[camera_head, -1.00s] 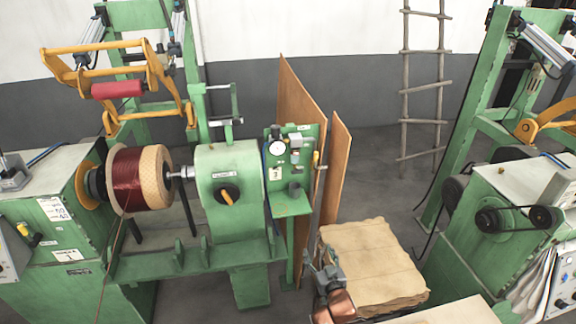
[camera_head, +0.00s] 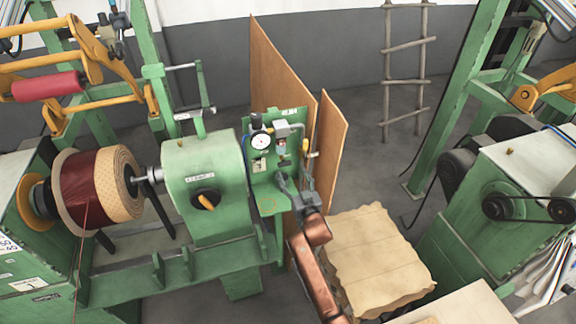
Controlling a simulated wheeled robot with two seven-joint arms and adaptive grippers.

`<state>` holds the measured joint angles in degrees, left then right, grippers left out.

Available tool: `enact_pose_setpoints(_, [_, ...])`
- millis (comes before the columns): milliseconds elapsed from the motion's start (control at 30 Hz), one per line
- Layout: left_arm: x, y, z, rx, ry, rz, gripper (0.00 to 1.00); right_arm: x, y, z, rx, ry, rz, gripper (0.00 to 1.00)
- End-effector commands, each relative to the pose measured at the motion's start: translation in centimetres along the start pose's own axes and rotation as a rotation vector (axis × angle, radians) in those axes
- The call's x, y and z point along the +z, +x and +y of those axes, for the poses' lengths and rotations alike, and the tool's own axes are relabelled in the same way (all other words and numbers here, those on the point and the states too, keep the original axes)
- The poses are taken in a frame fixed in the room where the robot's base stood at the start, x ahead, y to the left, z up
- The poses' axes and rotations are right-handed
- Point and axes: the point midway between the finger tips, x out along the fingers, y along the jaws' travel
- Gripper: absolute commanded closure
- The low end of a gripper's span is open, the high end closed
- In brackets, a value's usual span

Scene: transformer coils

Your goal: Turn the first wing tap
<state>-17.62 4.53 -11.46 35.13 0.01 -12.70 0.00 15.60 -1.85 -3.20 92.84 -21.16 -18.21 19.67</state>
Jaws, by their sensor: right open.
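The green panel (camera_head: 263,198) stands right of the winding machine and carries a round white gauge (camera_head: 261,140), grey pipe fittings (camera_head: 289,130) and a small yellow handle (camera_head: 305,147) at its right edge. I cannot tell for certain which part is the first wing tap. My right gripper (camera_head: 289,182) is open in front of the lower part of the panel, below the gauge and fittings. Its fingers point up and left, and it hides part of the panel. I cannot tell whether it touches anything. My left gripper is out of view.
Brown boards (camera_head: 330,140) stand upright just behind and right of the panel. Grey floor is clear behind the stack.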

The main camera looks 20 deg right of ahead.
Motion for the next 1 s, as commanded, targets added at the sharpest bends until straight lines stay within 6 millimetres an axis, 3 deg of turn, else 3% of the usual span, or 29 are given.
enact_pose_setpoints(100, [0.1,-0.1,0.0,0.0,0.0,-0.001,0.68,-0.2,2.3,-0.7,-0.009,0.001,0.001,0.41])
enact_pose_setpoints(300, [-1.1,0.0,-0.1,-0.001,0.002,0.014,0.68,-0.1,4.5,-0.8,-0.01,0.001,0.001,0.41])
enact_pose_setpoints(667, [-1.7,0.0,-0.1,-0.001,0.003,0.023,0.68,0.0,4.9,-0.6,-0.007,0.001,0.0,0.41])
enact_pose_setpoints(1000, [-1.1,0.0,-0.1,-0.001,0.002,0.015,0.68,0.0,4.8,-0.4,-0.005,0.001,0.0,0.64])
